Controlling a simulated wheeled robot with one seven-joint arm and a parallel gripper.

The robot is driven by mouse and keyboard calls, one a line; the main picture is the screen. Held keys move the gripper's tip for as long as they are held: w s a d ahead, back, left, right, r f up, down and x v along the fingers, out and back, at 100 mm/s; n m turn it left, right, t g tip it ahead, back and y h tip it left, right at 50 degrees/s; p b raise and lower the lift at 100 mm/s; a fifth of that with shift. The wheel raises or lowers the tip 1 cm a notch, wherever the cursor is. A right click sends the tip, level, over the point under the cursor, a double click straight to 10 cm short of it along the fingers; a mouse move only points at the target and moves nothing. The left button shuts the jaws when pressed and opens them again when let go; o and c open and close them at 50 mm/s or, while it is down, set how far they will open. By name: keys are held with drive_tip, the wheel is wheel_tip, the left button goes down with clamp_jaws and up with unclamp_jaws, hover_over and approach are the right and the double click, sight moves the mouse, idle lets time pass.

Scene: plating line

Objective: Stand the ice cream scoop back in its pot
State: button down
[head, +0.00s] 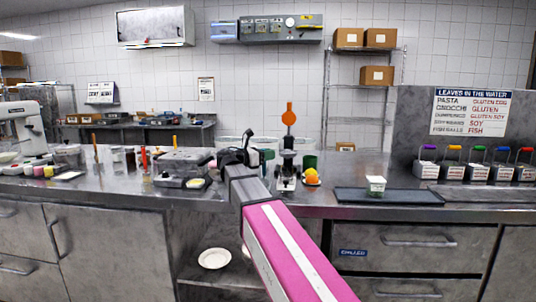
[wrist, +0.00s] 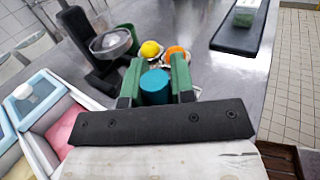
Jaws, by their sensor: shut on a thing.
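In the wrist view my gripper (wrist: 156,80) has green fingers closed on both sides of a teal cylinder (wrist: 155,88). It looks like the handle of the ice cream scoop seen end-on; the scoop's bowl is hidden. In the head view my gripper (head: 240,156) is over the counter beyond my arm, and the scoop cannot be made out there. A dark green cup (wrist: 129,38) stands beyond the fingers, and also shows in the head view (head: 310,160). I cannot tell whether it is the scoop's pot.
A black stand with a metal bowl (wrist: 110,42) is just beyond the fingers. A lemon (wrist: 150,49) and an orange (wrist: 176,54) sit nearby. Tubs with a blue lid (wrist: 35,92) are at left. A dark tray (head: 388,196) holds a small container (head: 376,184).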

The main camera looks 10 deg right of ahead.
drive_tip(key=c, duration=0.9)
unclamp_jaws()
drive_tip(key=v, duration=1)
drive_tip(key=shift+a, duration=0.45)
drive_tip(key=shift+s, duration=0.1)
